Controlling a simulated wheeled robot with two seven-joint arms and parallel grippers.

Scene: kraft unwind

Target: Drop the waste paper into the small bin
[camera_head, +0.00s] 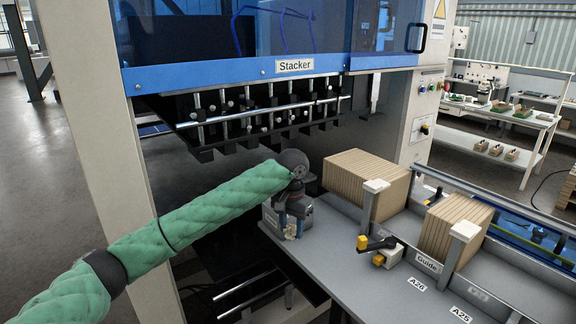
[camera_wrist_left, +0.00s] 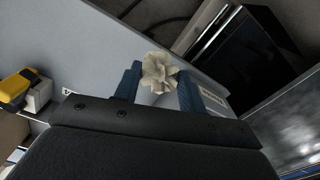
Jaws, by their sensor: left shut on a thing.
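The waste paper, a crumpled cream wad (camera_wrist_left: 159,73), sits between the blue fingertips of my left gripper (camera_wrist_left: 160,84) in the wrist view. The gripper is shut on it. In the head view my left gripper (camera_head: 291,228) points down at the left end of the grey table, with the pale paper (camera_head: 290,236) low between its fingers. My right gripper is out of view.
The grey table (camera_head: 345,262) carries two tan stacks (camera_head: 366,178) (camera_head: 452,228) behind white-topped posts. The blue Stacker machine (camera_head: 294,66) hangs over the far side, with bars and clamps beneath.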

